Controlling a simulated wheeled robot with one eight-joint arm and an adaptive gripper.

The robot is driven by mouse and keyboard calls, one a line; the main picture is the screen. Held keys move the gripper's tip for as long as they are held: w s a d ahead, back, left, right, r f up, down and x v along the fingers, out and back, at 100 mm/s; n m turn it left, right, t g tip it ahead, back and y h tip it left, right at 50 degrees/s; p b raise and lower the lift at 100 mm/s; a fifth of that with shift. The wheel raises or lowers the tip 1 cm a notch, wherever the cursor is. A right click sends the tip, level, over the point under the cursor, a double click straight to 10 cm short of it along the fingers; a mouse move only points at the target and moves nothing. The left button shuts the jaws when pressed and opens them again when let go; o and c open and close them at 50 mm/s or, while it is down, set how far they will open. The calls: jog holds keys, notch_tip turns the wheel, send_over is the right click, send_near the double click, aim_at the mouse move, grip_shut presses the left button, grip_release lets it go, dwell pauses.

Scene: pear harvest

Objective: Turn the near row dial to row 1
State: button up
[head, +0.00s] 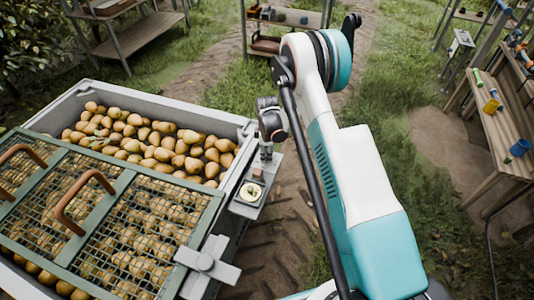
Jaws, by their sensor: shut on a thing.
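A round cream dial (250,192) with a small dark marking lies face up on a grey bracket (243,210) at the right corner of the pear bin. The marking is too small to read. My gripper (265,156) points down at the far end of this bracket, just beyond the dial. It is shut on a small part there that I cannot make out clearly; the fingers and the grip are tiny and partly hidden. A small reddish block (258,173) sits between the fingers and the cream dial.
The grey bin (150,101) is full of pears (160,139), with a green mesh lid (137,172) over its near part. A grey cross-shaped handle (207,265) stands at its near right corner. A wooden bench (497,130) with tools is at right; grass and dirt lie between.

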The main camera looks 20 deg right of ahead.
jog(key=shift+n, duration=1.1)
jog(key=o, duration=1.1)
jog(key=shift+c, duration=0.2)
notch_tip(320, 180, up, 12)
